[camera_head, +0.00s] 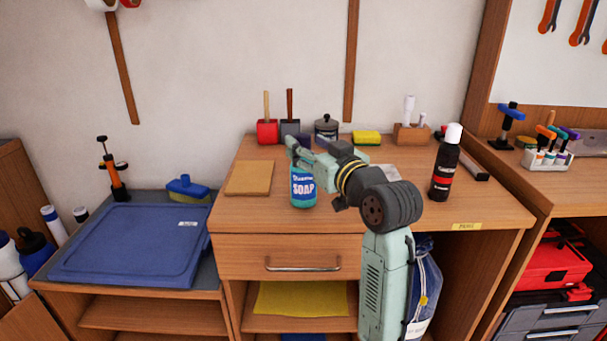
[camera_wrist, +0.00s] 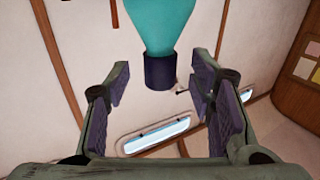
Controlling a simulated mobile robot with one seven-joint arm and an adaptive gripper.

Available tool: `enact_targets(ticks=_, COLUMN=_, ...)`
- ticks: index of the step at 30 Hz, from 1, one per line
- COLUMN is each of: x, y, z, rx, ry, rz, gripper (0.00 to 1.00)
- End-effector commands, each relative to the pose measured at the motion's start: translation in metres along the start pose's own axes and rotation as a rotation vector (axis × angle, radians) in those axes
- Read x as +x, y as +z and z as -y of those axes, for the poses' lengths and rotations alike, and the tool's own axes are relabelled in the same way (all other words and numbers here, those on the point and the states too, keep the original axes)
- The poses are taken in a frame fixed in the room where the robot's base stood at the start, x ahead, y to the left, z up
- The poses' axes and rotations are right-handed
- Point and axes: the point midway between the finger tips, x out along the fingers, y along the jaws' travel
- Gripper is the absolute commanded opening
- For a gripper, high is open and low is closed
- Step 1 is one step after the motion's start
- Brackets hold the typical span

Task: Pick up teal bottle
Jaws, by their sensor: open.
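In the wrist view the bottle's teal shoulder (camera_wrist: 160,25) and dark cap show at the top middle, beyond and between the two spread fingers of my gripper (camera_wrist: 163,100). The fingers are open and nothing is held. I cannot tell whether any finger touches the bottle.
On the desk (camera_head: 270,215) a flat tan board (camera_head: 250,178) lies left of the bottle. A black bottle with a white cap (camera_head: 445,165) stands to the right. A yellow sponge (camera_head: 366,137), a dark pot (camera_head: 326,129) and a red holder (camera_head: 267,132) stand behind.

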Motion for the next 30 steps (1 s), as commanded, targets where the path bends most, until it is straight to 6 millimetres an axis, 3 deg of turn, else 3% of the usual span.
enact_targets(ticks=6, x=0.024, y=0.000, z=0.001, rx=0.000, ry=0.000, rz=0.000, gripper=0.49)
enact_targets(ticks=13, x=0.026, y=0.001, z=0.000, rx=-0.001, ry=0.001, rz=-0.001, gripper=0.49)
enact_targets(ticks=30, x=0.025, y=0.000, z=0.000, rx=-0.001, ry=0.001, rz=-0.001, gripper=0.12)
